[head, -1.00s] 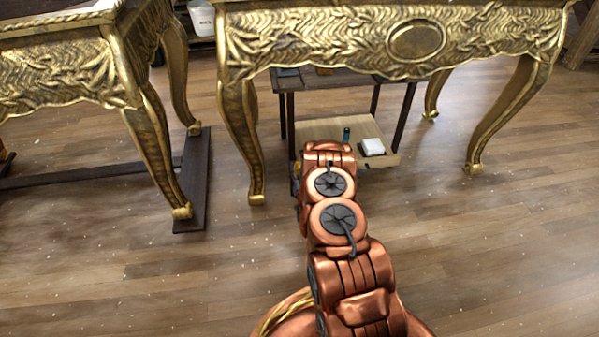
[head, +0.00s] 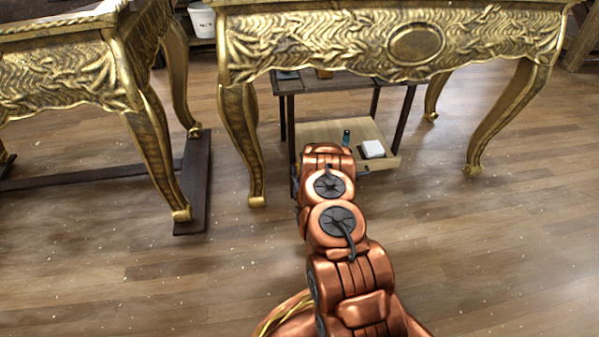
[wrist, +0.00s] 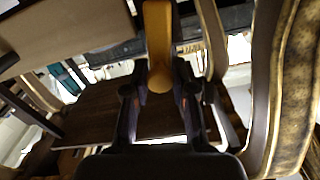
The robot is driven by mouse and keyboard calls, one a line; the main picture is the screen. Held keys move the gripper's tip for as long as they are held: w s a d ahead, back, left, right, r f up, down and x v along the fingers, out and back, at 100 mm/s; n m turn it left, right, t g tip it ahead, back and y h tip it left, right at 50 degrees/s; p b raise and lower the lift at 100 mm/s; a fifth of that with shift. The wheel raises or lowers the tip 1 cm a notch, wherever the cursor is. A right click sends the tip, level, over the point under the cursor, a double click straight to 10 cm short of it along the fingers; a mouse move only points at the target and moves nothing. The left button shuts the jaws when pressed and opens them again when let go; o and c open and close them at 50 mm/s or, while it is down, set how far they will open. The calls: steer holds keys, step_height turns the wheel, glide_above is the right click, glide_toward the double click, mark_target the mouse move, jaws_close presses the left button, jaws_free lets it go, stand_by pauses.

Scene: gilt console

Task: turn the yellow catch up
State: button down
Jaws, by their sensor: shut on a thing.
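The yellow catch (wrist: 158,40) shows in the wrist view as a long, smooth bar running from the top edge to between my fingers. My gripper (wrist: 160,82) is shut on its lower end, with one dark finger on each side. In the head view my own copper arm covers the gripper and the catch, so the catch's tilt cannot be told there.
The gilt console (head: 390,42) stands ahead, with a gold leg (wrist: 285,90) close on the right in the wrist view. The floor (head: 480,240) is clear.

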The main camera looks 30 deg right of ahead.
steer(key=p, duration=0.1)
steer(key=n+p, duration=0.1)
steer(key=p, duration=0.1)
steer(key=shift+w+a+r+n, duration=0.15)
steer(key=shift+a+r+n, duration=0.15)
steer(key=shift+a, duration=0.05)
steer(key=shift+w+a+f+n+p, duration=0.1)
steer(key=shift+a+f+n+p, duration=0.15)
steer(key=shift+n+p, duration=0.45)
steer(key=c, duration=1)
jaws_free()
steer(key=shift+o, duration=0.2)
steer(key=v, duration=0.7)
steer(key=shift+s, duration=0.25)
